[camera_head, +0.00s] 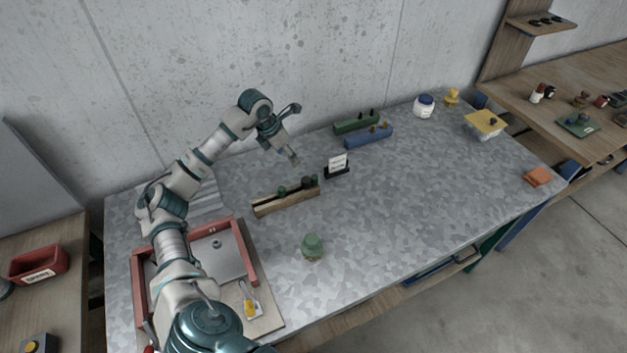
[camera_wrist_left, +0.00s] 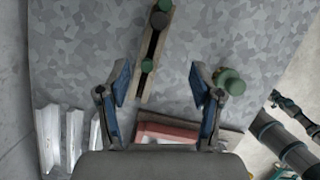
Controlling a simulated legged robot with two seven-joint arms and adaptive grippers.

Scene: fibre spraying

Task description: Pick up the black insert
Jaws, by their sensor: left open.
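A dark round-topped piece (camera_head: 307,183), which looks like the black insert, stands in the slot of a wooden holder (camera_head: 270,209) between two green-topped pieces. In the left wrist view the dark top (camera_wrist_left: 158,20) is near the upper edge. My left gripper (camera_head: 291,135) is open and empty, above the table and behind the holder in the head view. Its two blue-padded fingers (camera_wrist_left: 160,70) are spread, with the near green piece between them in the picture. An arm of mine, seemingly the right, ends in a small dark gripper (camera_wrist_left: 290,105) at the right; its jaws are unclear.
A red-rimmed tray (camera_head: 245,252) lies below my left arm. A green-topped jar (camera_head: 312,246) stands in front of the holder. A small sign (camera_head: 337,166), green block (camera_head: 350,125) and blue block (camera_head: 368,137) stand behind. The table's right middle is clear.

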